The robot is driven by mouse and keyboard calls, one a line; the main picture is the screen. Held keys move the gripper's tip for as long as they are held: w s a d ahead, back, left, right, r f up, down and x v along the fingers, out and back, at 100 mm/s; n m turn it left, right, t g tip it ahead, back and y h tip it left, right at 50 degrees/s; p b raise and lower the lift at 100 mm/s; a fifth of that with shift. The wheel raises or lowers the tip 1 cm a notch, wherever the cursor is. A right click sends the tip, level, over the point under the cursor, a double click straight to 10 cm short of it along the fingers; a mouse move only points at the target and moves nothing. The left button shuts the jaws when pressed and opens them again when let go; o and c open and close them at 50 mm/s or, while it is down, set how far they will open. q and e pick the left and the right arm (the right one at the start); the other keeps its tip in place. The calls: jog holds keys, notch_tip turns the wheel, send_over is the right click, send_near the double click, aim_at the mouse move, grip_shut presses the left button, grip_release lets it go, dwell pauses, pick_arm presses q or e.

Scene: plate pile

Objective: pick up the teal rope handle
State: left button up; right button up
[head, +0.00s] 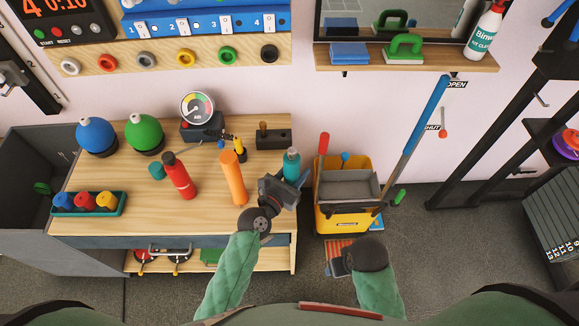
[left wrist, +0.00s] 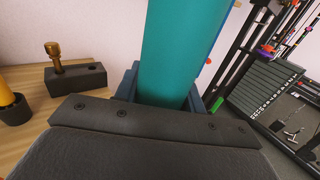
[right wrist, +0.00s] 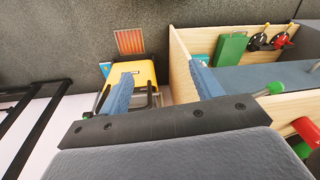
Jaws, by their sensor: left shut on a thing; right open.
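A teal handle (head: 291,163) stands up from my left gripper (head: 283,187) at the right end of the workbench in the head view. In the left wrist view the teal handle (left wrist: 182,50) fills the space between the two fingers, and my left gripper is shut on it. Its lower end is hidden by the gripper. My right gripper (head: 340,263) is low in front of the yellow bucket in the head view. In the right wrist view its blue fingers stand wide apart with nothing between them.
The wooden workbench (head: 118,185) bears an orange cylinder (head: 234,178), a red bottle (head: 179,176), a small teal piece (head: 155,172) and a dark block with a peg (head: 272,138). A yellow mop bucket (head: 325,218) with a blue-handled pole (head: 427,113) stands to the right.

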pick_arm(q)
jog(key=s+d+r+p, duration=0.4)
jog(key=d+r+p, duration=0.1)
jog(key=d+p, duration=0.1)
jog(key=shift+s+d+p, duration=0.25)
jog(key=shift+d+p, duration=0.1)
jog(key=shift+d, duration=0.35)
pick_arm(e)
notch_tip(320, 180, down, 27)
jog(key=s+d, duration=0.2)
jog(key=shift+d+h, duration=0.15)
jog(key=shift+h, duration=0.15)
